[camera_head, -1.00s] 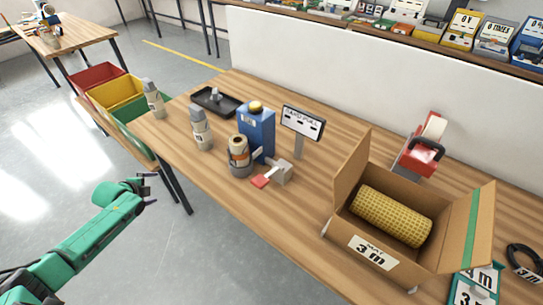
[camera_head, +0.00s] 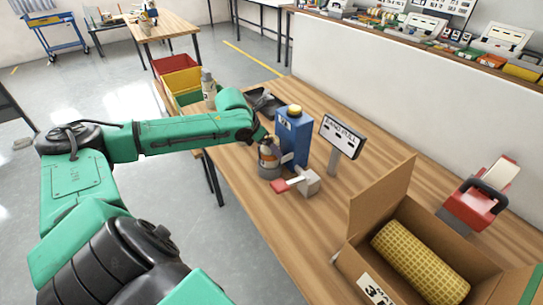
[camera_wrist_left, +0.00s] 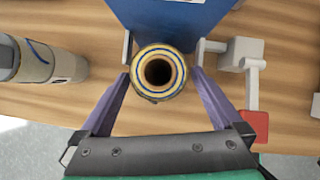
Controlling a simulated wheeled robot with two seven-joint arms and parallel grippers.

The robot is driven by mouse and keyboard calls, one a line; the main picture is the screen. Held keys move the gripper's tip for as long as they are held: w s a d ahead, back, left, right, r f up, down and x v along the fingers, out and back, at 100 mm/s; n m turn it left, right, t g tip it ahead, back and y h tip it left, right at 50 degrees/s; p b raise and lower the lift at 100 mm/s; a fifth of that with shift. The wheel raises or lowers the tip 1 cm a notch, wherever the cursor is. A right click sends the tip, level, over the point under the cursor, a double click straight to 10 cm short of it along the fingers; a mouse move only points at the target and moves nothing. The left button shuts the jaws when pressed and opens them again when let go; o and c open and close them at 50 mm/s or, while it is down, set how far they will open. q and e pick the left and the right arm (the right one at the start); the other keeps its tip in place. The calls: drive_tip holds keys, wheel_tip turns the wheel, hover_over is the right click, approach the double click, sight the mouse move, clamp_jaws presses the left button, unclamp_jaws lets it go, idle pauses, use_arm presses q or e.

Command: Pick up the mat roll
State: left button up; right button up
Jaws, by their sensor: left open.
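A yellow mesh roll (camera_head: 420,262) lies in an open cardboard box (camera_head: 376,208) at the right of the table; the box label is partly cut off. A small upright cream roll (camera_head: 269,157) with a hollow core stands by a blue box (camera_head: 293,137). My left gripper (camera_head: 266,142) reaches over the table to this small roll. In the left wrist view my left gripper (camera_wrist_left: 162,78) is open, one purple finger on each side of the small roll (camera_wrist_left: 160,88). I cannot tell whether the fingers touch it. My right gripper is out of view.
A grey block with a red-tipped lever (camera_head: 300,184) stands right of the small roll. A sign on a post (camera_head: 341,137) is behind it. A bottle (camera_wrist_left: 45,63) is left of my gripper. A red tape dispenser (camera_head: 474,206) stands behind the cardboard box.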

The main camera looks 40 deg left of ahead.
use_arm(q)
drive_tip(key=p+x, duration=0.1)
drive_tip(key=x, duration=0.4)
drive_tip(key=shift+w+f, duration=0.25)
drive_tip(key=shift+s+r, duration=0.1)
drive_tip(key=shift+s, duration=0.05)
drive_tip(key=c, duration=0.7)
clamp_jaws()
drive_tip(key=shift+r, duration=0.1)
